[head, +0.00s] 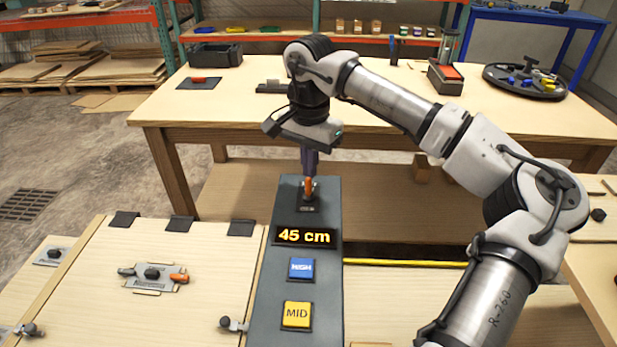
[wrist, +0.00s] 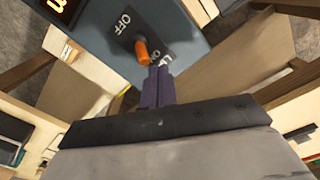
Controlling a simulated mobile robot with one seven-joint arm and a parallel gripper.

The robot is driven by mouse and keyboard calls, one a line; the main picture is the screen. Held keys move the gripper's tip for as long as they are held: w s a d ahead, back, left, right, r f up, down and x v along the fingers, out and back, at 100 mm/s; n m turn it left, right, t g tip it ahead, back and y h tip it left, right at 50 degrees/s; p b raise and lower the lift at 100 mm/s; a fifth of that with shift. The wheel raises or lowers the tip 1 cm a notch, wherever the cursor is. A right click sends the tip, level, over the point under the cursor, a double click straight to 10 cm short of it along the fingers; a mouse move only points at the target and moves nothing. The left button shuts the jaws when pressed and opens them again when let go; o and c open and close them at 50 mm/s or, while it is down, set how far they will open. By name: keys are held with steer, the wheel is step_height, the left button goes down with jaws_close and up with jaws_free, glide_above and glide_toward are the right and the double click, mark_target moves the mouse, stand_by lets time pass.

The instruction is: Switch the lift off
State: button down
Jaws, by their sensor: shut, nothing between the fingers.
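The lift switch is a small orange lever (head: 309,187) at the far end of a dark grey console panel (head: 270,305). In the wrist view the orange lever (wrist: 142,53) stands on a dark plate, with OFF printed on one side and a partly hidden ON on the other. I cannot tell for sure which way it is tilted. My gripper (head: 309,172) points down over the lever. In the wrist view its purple fingertips (wrist: 159,74) are shut and empty, right beside the lever on the ON side. Whether they touch it is unclear.
The console also carries a lit display reading 45 cm (head: 304,236), a blue button (head: 301,269) and a yellow MID button (head: 297,315). A wooden panel with a latch (head: 152,274) lies left. A wooden workbench (head: 230,105) with several items stands behind.

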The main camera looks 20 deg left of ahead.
steer(key=shift+s, duration=0.25)
steer(key=shift+s+d+b, duration=0.25)
steer(key=shift+s+b, duration=0.1)
steer(key=shift+s, duration=0.65)
steer(key=shift+r, duration=0.15)
step_height(320, 180, up, 7)
steer(key=p, duration=0.5)
steer(key=shift+w, duration=0.45)
steer(key=shift+s+a+f, duration=0.1)
steer(key=shift+f, duration=0.1)
